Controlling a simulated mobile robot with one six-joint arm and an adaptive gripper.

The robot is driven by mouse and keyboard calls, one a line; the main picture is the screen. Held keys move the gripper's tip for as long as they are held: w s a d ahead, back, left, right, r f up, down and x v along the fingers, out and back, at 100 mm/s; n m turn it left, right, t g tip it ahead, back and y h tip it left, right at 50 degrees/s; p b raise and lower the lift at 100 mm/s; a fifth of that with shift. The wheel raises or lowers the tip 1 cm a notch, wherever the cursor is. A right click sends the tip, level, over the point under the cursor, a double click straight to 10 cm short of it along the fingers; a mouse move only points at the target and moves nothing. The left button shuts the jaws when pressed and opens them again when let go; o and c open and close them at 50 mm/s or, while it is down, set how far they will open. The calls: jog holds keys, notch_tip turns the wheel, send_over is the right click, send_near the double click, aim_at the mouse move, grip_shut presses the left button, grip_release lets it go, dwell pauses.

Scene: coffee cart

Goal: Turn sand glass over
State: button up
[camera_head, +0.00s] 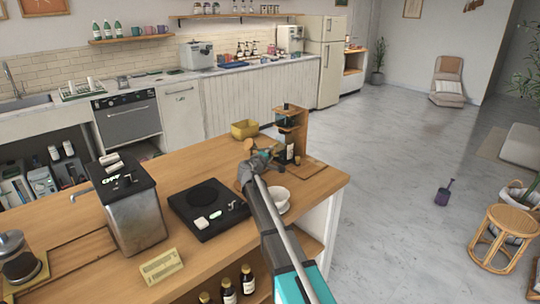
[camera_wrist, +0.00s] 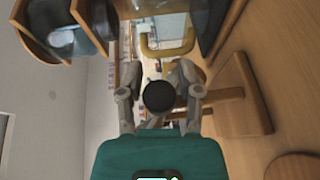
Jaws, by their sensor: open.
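I cannot make out the sand glass for sure in either view. My gripper (camera_head: 262,158) is over the wooden counter, in front of a wooden stand (camera_head: 303,128). In the wrist view my gripper's fingers (camera_wrist: 159,88) are spread apart. A dark round thing (camera_wrist: 158,96) shows between them; I cannot tell what it is or whether the fingers touch it. A small dark bottle-like thing with a pale label (camera_head: 297,160) stands at the foot of the stand, partly behind the gripper.
Several bottles stand on the shelf below.

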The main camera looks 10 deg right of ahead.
grip_shut()
jog(key=shift+r+p, duration=0.1)
jog(key=shift+p, duration=0.6)
jog(key=shift+m+g+y+p, duration=0.3)
jog(key=shift+g+p, duration=0.05)
jog(key=shift+g, duration=0.05)
jog(key=shift+g+y+p, duration=0.4)
jog(key=shift+y+p, duration=0.1)
jog(key=shift+p, duration=0.3)
jog(key=shift+f, duration=0.25)
jog(key=shift+s+a+f, duration=0.1)
